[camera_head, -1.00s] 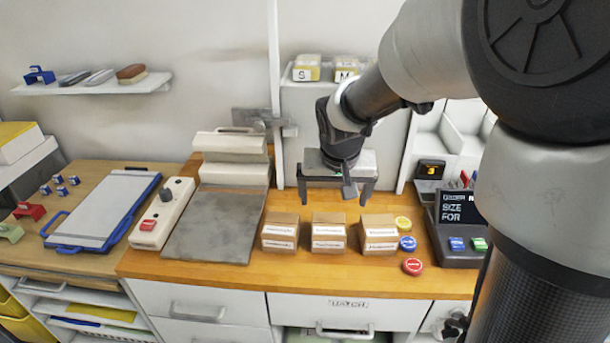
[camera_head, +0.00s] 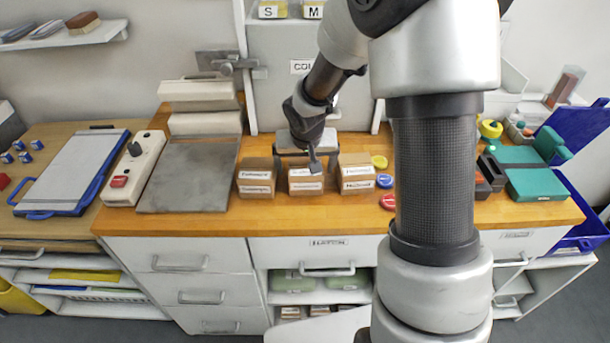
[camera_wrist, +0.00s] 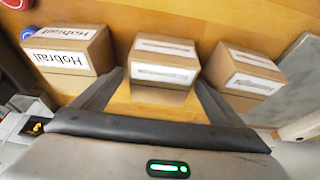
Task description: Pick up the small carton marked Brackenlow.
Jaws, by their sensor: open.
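Three small brown cartons with white labels stand in a row on the wooden counter: a left one (camera_head: 256,187), a middle one (camera_head: 306,188) and a right one (camera_head: 356,187). The right carton's label reads roughly "Hobrail" in the wrist view (camera_wrist: 75,52). The labels on the middle carton (camera_wrist: 163,66) and the left carton (camera_wrist: 246,72) are too blurred to read, so I cannot tell which is Brackenlow. My gripper (camera_head: 305,168) is open and empty, just behind and above the middle carton. Its fingers point toward either side of that carton in the wrist view.
Yellow (camera_head: 379,162), blue (camera_head: 385,181) and red (camera_head: 388,201) discs lie right of the cartons. A grey plate machine (camera_head: 188,175) stands to their left. A grey cabinet (camera_head: 290,90) rises behind. My arm hides part of the counter's right side.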

